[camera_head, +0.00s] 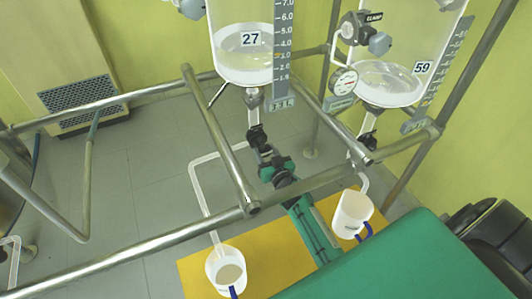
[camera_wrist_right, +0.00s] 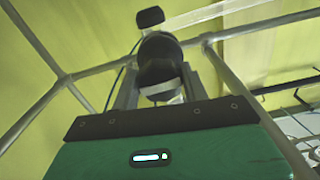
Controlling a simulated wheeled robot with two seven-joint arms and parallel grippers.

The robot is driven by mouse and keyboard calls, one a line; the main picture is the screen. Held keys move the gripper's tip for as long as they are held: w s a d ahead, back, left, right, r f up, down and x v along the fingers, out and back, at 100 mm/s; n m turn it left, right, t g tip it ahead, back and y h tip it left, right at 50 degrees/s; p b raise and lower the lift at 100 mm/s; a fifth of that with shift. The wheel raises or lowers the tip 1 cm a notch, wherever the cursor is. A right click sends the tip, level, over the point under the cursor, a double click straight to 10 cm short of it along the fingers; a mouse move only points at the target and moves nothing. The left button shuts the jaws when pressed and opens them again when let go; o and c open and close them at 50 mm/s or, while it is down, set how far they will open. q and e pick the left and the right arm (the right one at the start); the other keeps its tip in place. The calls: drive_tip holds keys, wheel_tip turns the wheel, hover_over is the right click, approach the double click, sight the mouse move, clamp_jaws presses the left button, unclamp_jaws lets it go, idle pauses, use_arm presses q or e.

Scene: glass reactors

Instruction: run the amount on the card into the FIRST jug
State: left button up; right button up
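Glass reactor 27 (camera_head: 240,55) hangs at the top middle, partly filled, beside a grey level scale (camera_head: 284,45). Below it are a dark drain valve (camera_head: 257,138) and a pale bent tube (camera_head: 197,185) that runs down to the left white jug (camera_head: 225,268). That jug has greyish contents; a second white jug (camera_head: 352,213) stands right, under reactor 59 (camera_head: 390,80). My right gripper (camera_head: 276,168) is at the valve under reactor 27. In the wrist view its fingers (camera_wrist_right: 160,78) stand either side of a dark rounded part; contact is unclear. My left gripper and any card are not in view.
Metal frame rails (camera_head: 215,130) cross around the reactors, close to my right arm. A pressure gauge (camera_head: 343,80) sits beside reactor 59. The jugs stand on a yellow surface (camera_head: 270,248). Open tiled floor lies to the left.

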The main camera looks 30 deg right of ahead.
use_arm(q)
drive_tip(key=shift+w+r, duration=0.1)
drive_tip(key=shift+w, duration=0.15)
use_arm(e)
drive_tip(key=shift+n, duration=0.3)
drive_tip(key=shift+n, duration=0.7)
drive_tip(key=n, duration=0.3)
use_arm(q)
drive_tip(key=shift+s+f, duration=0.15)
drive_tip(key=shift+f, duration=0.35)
use_arm(e)
drive_tip(key=shift+n, duration=0.4)
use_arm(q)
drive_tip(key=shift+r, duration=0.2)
use_arm(e)
drive_tip(key=o, duration=1)
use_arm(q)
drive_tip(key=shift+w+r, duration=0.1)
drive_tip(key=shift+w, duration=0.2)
use_arm(e)
drive_tip(key=shift+s, duration=0.1)
